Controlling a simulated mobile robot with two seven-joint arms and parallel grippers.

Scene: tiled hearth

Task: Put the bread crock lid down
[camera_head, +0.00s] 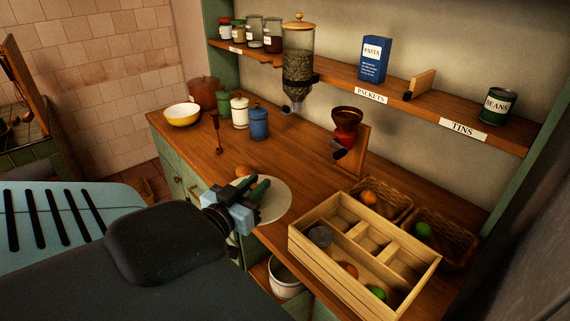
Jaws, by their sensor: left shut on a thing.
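The bread crock lid, a flat round cream disc (278,203), shows at the front edge of the wooden counter in the head view. My left gripper (258,184) comes in from the left over the disc. It is shut on the lid, and its dark green fingers hide the grasped part. I cannot tell whether the disc touches the counter. A white round pot (285,282), perhaps the crock, stands below the counter, partly hidden. My right gripper is not in view.
A divided wooden crate (300,243) and wicker baskets (456,229) with fruit stand at the right. A small tan round thing (242,171) is just behind the disc. Bare counter (300,160) lies between.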

